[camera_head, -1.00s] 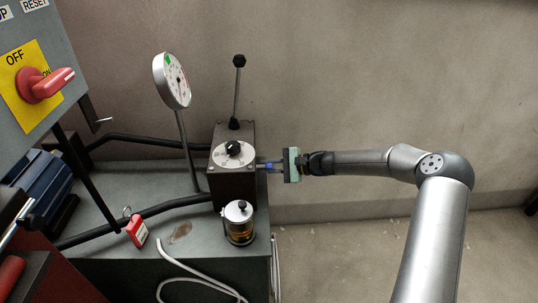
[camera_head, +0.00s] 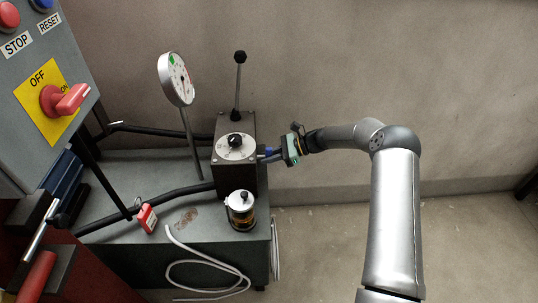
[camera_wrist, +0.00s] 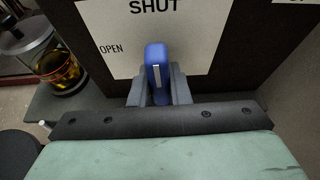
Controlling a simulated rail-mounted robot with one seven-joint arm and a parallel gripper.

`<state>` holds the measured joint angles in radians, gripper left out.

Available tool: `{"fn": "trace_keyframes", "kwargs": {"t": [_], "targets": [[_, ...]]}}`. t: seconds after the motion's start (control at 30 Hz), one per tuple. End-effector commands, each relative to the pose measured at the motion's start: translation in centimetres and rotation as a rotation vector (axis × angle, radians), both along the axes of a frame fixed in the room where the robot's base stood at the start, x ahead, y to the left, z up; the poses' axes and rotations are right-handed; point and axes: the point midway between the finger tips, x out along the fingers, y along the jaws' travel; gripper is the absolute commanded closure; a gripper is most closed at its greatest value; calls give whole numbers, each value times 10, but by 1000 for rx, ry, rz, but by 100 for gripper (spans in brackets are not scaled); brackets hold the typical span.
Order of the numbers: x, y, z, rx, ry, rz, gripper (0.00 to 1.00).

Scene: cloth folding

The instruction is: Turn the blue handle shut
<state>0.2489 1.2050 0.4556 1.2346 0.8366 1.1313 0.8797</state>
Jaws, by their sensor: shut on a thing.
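The blue handle (camera_wrist: 156,72) stands out from the side of a dark valve box, in front of a white plate (camera_wrist: 200,40) marked OPEN and SHUT. In the wrist view it points up toward the word SHUT. My gripper (camera_wrist: 158,90) is shut on the blue handle, with one grey finger on each side of it. In the head view the blue handle (camera_head: 266,152) shows small at the right side of the box (camera_head: 235,178), with my gripper (camera_head: 276,153) reaching it from the right.
A round gauge (camera_head: 177,79) on a stalk and an upright black-knobbed lever (camera_head: 238,88) stand nearby. A glass cup with amber liquid (camera_head: 241,212) sits below the box. Floor at right is clear.

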Motion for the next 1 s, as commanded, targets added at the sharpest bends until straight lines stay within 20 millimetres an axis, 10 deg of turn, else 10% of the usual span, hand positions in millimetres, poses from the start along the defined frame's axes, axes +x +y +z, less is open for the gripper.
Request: {"fn": "trace_keyframes", "kwargs": {"t": [0.63,0.7,1.0], "targets": [[0,0,0,-3,48,-1,100],[0,0,0,-3,48,-1,64],[0,-1,0,-4,46,0,62]]}}
